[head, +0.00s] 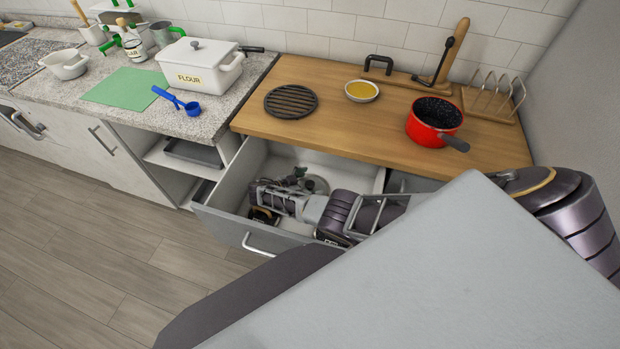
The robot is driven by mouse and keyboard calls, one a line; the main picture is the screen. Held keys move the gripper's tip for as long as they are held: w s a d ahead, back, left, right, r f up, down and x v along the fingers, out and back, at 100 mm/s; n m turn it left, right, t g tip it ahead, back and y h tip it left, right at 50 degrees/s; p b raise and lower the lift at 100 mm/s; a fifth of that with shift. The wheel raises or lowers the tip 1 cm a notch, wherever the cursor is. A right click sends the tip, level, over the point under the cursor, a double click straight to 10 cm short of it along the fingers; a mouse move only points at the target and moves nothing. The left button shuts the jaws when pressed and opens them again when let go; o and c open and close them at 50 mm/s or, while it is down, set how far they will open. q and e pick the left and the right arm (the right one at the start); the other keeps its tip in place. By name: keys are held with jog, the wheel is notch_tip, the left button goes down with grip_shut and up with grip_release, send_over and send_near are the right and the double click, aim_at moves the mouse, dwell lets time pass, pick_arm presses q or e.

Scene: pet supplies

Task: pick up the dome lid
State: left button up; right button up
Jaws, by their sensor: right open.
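A pale grey, round, dome-shaped thing (319,185), which looks like the dome lid, lies inside the open drawer (233,222) below the wooden worktop. It is partly hidden behind my right gripper. My right gripper (300,180) reaches down into the drawer from the right and is open. Its dark fingers are beside or over the lid's left side; I cannot tell whether they touch it. My left gripper is not in view.
The drawer walls and front enclose my right gripper closely. On the wooden worktop (330,115) stand a red pan (428,135), a bowl of yellow liquid (361,91), a round black trivet (291,101) and a wire rack (495,95).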

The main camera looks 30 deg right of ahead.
aim_at(314, 183)
jog(key=shift+x, duration=1.65)
jog(key=shift+c, duration=0.3)
